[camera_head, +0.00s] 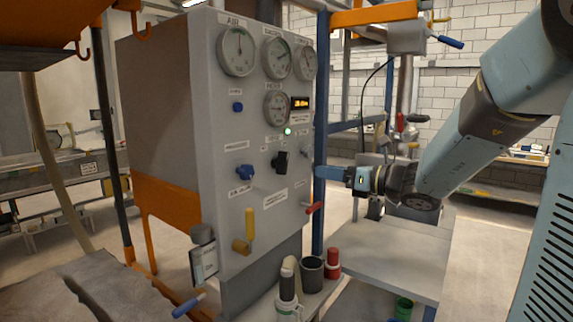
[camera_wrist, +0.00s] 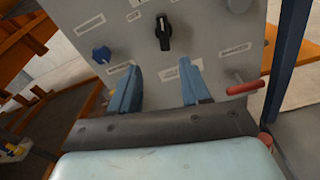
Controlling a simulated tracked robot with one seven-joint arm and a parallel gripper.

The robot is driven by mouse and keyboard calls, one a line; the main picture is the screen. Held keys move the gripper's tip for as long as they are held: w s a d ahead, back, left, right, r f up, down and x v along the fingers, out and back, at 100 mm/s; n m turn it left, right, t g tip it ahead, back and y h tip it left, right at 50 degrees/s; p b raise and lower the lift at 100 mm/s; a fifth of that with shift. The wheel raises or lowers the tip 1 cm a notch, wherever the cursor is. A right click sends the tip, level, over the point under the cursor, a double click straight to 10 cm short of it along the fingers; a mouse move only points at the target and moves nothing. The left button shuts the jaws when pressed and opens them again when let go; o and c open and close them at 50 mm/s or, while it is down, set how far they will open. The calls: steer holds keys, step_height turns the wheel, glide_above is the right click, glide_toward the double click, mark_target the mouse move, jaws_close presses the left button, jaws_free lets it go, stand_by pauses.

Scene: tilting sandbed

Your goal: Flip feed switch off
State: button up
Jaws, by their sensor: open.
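A black rotary switch (camera_head: 280,160), likely the feed switch, is on the grey control panel (camera_head: 272,215), below a lit green lamp. Its label is too small to read. My gripper (camera_head: 322,172) is at the panel's right edge, pointing left. In the wrist view my gripper (camera_wrist: 161,68) has its two blue fingers apart with nothing between them. The switch lies beyond the fingertips, roughly centred between them, and is not touched.
A blue knob (camera_head: 238,172) is left of the switch and a red-handled valve (camera_head: 314,207) is lower right. A yellow lever (camera_head: 249,225) is lower down. A blue post (camera_head: 321,120) stands beside the panel. Several gauges are above. A grey table (camera_head: 390,258) is below my arm.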

mark_target(287, 163)
steer(key=shift+m, duration=0.3)
steer(key=x, duration=1.4)
steer(key=shift+w+d+r, duration=0.15)
steer(key=shift+w+d, duration=0.1)
steer(key=shift+w, duration=0.05)
steer(key=c, duration=0.8)
